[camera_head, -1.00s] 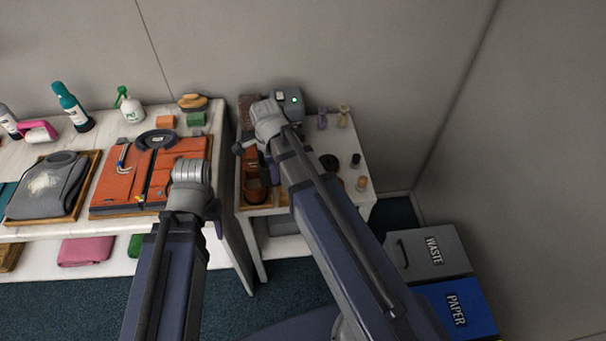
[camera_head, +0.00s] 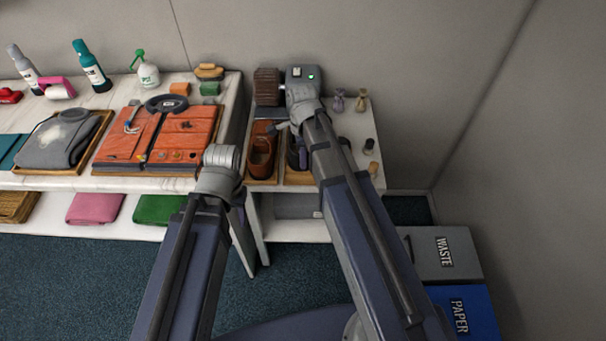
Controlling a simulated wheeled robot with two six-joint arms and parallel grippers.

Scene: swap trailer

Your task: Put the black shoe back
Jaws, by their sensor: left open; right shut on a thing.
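The black shoe (camera_head: 296,155) is on the right-hand small table, over the right part of a wooden tray (camera_head: 297,180), partly hidden by my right arm. A brown shoe (camera_head: 262,155) sits just to its left on the tray. My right gripper (camera_head: 284,127) is over the black shoe's far end and shut on it; the fingertips are small and partly hidden. I cannot tell whether the shoe touches the tray. My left gripper (camera_head: 240,194) is open in front of the gap between the two tables, mostly hidden by its own wrist.
Small bottles (camera_head: 338,100) stand to the right. The left table holds an orange garment (camera_head: 160,135) and a grey garment (camera_head: 65,140). Waste (camera_head: 440,255) and paper (camera_head: 465,310) bins stand at right.

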